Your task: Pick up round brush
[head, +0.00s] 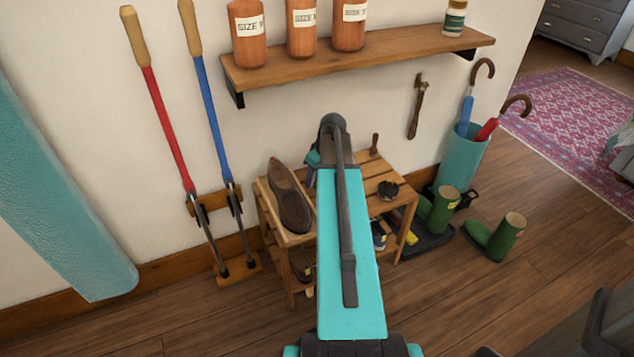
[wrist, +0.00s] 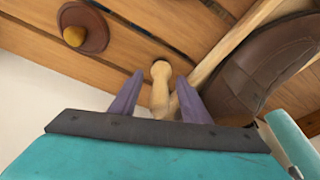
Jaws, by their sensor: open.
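In the wrist view a pale wooden handle (wrist: 160,92) with a rounded end lies between the two purple fingers of my open gripper (wrist: 160,76), with a gap on each side. It may be the round brush's handle; its lower end is hidden by the gripper body. A round brown disc with a yellowish knob (wrist: 85,28) sits on the slats at upper left; I cannot tell whether this is the brush. In the head view my arm hides the fingers and the bench top around them.
A brown shoe (head: 290,197) lies on the bench (head: 407,200) left of my arm; it also shows in the wrist view (wrist: 262,62). A wall shelf (head: 370,58) with bottles is above. Green boots (head: 497,238) and an umbrella stand (head: 460,160) are at right.

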